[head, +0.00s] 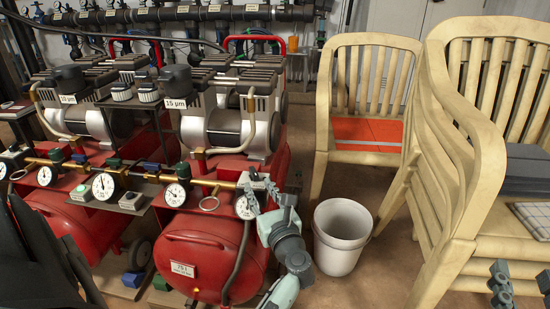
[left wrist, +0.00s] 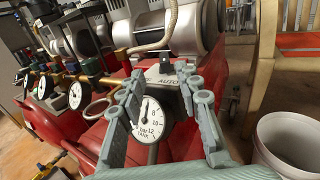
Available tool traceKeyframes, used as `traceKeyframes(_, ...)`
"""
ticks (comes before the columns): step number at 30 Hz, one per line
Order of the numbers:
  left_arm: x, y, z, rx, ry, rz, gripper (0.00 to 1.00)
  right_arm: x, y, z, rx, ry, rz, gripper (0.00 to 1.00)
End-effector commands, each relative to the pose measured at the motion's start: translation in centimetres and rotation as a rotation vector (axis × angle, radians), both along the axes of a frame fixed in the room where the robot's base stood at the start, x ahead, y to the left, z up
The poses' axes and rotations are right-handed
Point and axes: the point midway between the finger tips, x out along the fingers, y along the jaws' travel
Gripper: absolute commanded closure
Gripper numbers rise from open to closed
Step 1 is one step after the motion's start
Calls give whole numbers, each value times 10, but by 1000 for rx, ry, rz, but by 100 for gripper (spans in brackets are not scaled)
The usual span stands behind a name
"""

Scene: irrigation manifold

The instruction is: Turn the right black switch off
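The right black switch (left wrist: 166,63) is a small dark knob on top of a grey box (left wrist: 160,77) marked "AUTO" in the left wrist view. In the head view the box is partly hidden by my gripper, and the knob shows small at its top (head: 253,173). My left gripper (head: 260,185) is open at this box, on the right red compressor. In the left wrist view its fingers (left wrist: 160,76) stand apart on either side of the box and a tank gauge (left wrist: 152,118). I cannot tell whether they touch. My right gripper (head: 523,271) is open and empty at the bottom right.
Red compressor tanks (head: 200,260) with gauges, brass fittings and hoses fill the left. A white bucket (head: 342,237) stands right of my left arm. Stacked beige chairs (head: 465,180) fill the right, and another chair (head: 366,80) with an orange seat stands behind.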

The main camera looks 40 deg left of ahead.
Motion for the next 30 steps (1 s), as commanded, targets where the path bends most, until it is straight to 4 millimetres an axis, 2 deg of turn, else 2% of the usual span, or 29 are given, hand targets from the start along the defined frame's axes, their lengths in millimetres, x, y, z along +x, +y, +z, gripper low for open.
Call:
traceKeyframes(7, 6, 10, 0, 4, 1, 0, 66, 0, -1, -2, -4, 8, -1, 60)
traceKeyframes(15, 28, 47, 1, 4, 1, 1, 66, 1, -2, -6, -14, 28, -5, 60)
traceKeyframes(19, 37, 60, 0, 3, 2, -1, 66, 1, -2, -6, -14, 27, -5, 60)
traceKeyframes(30, 41, 67, 0, 1, 1, -1, 66, 1, -2, -6, -13, 26, -5, 60)
